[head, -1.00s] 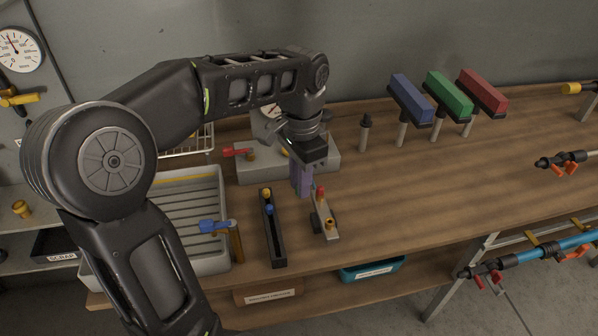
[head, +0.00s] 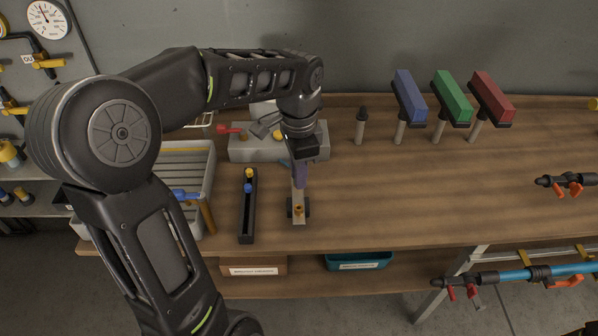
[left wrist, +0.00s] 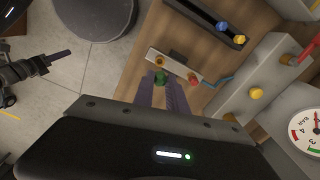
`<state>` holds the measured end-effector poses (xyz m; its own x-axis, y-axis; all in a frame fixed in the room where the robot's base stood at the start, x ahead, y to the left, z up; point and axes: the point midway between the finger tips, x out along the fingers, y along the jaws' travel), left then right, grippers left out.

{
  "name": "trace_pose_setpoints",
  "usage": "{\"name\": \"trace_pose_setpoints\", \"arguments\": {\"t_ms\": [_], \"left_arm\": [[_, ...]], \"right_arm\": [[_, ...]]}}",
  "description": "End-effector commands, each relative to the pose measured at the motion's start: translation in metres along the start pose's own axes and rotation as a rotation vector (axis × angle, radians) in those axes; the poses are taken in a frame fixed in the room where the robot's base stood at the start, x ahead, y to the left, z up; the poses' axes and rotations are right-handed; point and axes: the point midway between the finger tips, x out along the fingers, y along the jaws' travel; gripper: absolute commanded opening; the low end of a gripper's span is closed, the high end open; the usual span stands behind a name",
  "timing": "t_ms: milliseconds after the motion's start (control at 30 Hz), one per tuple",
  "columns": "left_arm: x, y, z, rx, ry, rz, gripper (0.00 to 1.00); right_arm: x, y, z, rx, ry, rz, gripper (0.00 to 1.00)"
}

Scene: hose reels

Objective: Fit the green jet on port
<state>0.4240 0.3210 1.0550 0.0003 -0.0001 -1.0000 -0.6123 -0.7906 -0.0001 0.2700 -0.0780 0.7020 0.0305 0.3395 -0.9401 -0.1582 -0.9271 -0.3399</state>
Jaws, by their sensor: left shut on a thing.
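The green jet (left wrist: 162,77) shows between the purple fingertips of my left gripper (left wrist: 163,90) in the left wrist view. That gripper is shut on it. A light narrow plate (head: 299,190) on the bench bears a brass port (head: 299,210) at its near end. In the left wrist view the green jet appears just beside the brass port (left wrist: 160,60); I cannot tell whether they touch. A red piece (left wrist: 194,79) sits at the plate's other end. In the head view my left gripper (head: 300,182) hides it and the green jet. My right gripper (left wrist: 55,57) seems to show at the left of the wrist view, its opening unclear.
A black tray (head: 247,222) left of the plate holds a yellow jet (head: 249,173) and a blue jet (head: 248,188). A grey block with a gauge (left wrist: 312,130) stands behind. Blue, green and red blocks on posts stand at back right. The bench's right middle is clear.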

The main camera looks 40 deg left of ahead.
Motion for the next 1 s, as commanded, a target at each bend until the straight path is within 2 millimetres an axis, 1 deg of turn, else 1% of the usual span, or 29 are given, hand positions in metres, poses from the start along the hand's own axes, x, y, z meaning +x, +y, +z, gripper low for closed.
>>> {"name": "trace_pose_setpoints", "arguments": {"t_ms": [133,267,700,833,1000], "left_arm": [[0.003,0.0,0.0,0.0,0.0,0.0,0.0],[0.01,0.0,0.0,0.0,0.0,0.001,0.0],[0.049,0.0,0.0,-0.001,-0.001,0.001,0.0],[0.056,0.0,0.0,-0.001,0.0,0.0,0.0],[0.058,0.0,0.0,-0.001,0.0,0.0,0.0]], "right_arm": [[0.002,0.001,-0.001,0.0,0.001,0.0,0.36],[0.008,0.002,-0.001,-0.001,0.003,-0.002,0.36],[0.035,0.009,-0.005,-0.008,0.012,-0.012,0.36],[0.039,0.01,-0.006,-0.009,0.014,-0.014,0.36],[0.04,0.01,-0.006,-0.01,0.014,-0.015,0.36]]}}
